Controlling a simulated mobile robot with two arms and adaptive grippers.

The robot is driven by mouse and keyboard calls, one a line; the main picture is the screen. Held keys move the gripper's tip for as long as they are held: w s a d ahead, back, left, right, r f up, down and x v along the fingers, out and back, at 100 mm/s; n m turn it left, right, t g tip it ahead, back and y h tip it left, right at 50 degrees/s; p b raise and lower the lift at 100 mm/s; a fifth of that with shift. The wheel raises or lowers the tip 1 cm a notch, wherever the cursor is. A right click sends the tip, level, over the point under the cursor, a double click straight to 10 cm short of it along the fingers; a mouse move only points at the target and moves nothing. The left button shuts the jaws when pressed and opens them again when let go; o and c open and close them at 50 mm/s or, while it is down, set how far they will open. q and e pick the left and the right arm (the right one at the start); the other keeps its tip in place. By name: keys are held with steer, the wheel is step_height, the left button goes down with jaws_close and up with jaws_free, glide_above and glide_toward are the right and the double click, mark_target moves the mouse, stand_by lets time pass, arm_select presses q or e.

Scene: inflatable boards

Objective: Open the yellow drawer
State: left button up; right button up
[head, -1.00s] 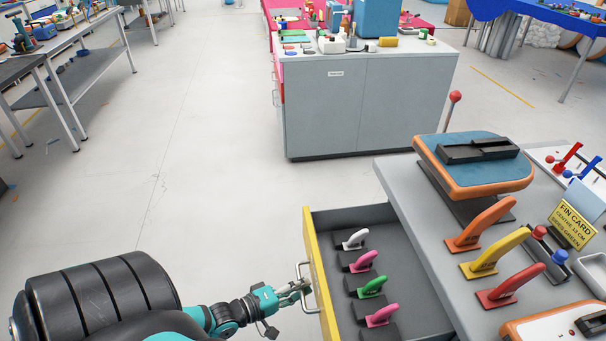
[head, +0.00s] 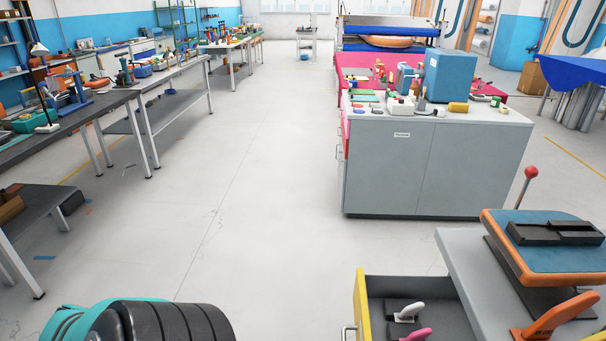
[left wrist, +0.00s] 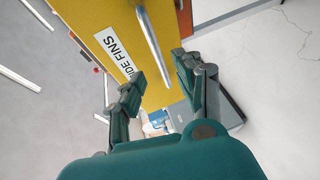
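The yellow drawer (head: 362,306) stands pulled open at the bottom right of the head view, cut off by the lower edge. A white fin (head: 409,312) and part of a pink fin (head: 416,334) lie inside. Its metal handle (head: 349,334) is partly visible. In the left wrist view, the yellow drawer front (left wrist: 103,22) carries a label ending in "IDE FINS", and its handle (left wrist: 151,42) runs near the fingers. My left gripper (left wrist: 160,84) is open, its fingers apart; I cannot tell whether they touch the handle. My right gripper is not in view.
A grey bench (head: 462,250) holds the drawer, with an orange-edged blue board (head: 548,265) on top. A grey cabinet (head: 432,165) stands behind. Workbenches (head: 150,92) line the left. The floor (head: 250,200) between is clear.

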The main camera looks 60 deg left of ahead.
arm_select(q)
steer(key=shift+v, duration=2.75)
